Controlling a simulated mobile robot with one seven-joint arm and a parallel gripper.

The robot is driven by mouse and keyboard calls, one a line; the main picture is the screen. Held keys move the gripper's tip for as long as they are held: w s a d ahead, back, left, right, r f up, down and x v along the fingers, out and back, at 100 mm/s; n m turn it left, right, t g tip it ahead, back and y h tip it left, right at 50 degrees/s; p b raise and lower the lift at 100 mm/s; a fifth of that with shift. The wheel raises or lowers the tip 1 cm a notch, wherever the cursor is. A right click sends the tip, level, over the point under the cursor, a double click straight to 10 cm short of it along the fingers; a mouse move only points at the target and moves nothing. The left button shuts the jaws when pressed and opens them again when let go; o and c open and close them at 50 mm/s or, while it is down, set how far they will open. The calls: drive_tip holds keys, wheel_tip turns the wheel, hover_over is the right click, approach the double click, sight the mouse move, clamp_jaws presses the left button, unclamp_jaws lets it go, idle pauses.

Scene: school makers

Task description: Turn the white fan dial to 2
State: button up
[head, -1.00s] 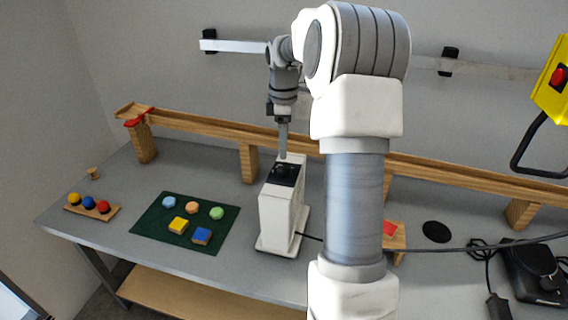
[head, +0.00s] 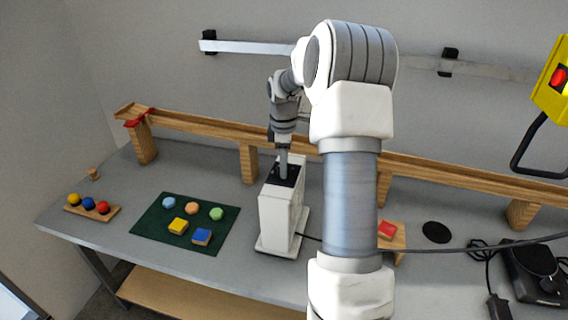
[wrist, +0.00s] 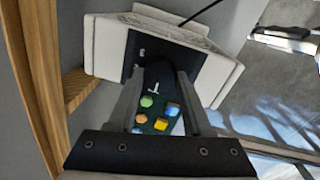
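The white fan unit (head: 275,222) stands upright on the grey table, with a black control panel (head: 272,172) on its top. My gripper (head: 283,172) points down over this panel, with its tips at or just above it. In the wrist view, the white housing (wrist: 105,48) surrounds the black panel (wrist: 192,62). The two fingers of my gripper (wrist: 162,78) are apart there, with a dark round dial (wrist: 158,76) showing between them. I cannot tell whether the fingers touch the dial. The dial's setting is not readable.
A wooden rail (head: 200,127) on posts runs behind the fan. A green mat (head: 150,222) with several coloured pieces lies left of it. A wooden block tray (head: 92,212) is farther left. A black cable (head: 440,249) runs from the right.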

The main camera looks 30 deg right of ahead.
clamp_jaws()
drive_tip(key=shift+m, duration=0.4)
drive_tip(key=m, duration=0.4)
drive_tip(key=shift+w, duration=0.1)
drive_tip(key=m, duration=0.3)
drive_tip(key=shift+m, duration=0.3)
drive_tip(key=m+p, duration=0.1)
drive_tip(key=m, duration=0.3)
drive_tip(key=shift+g, duration=0.4)
drive_tip(key=shift+w+m, duration=0.1)
drive_tip(key=shift+m, duration=1.5)
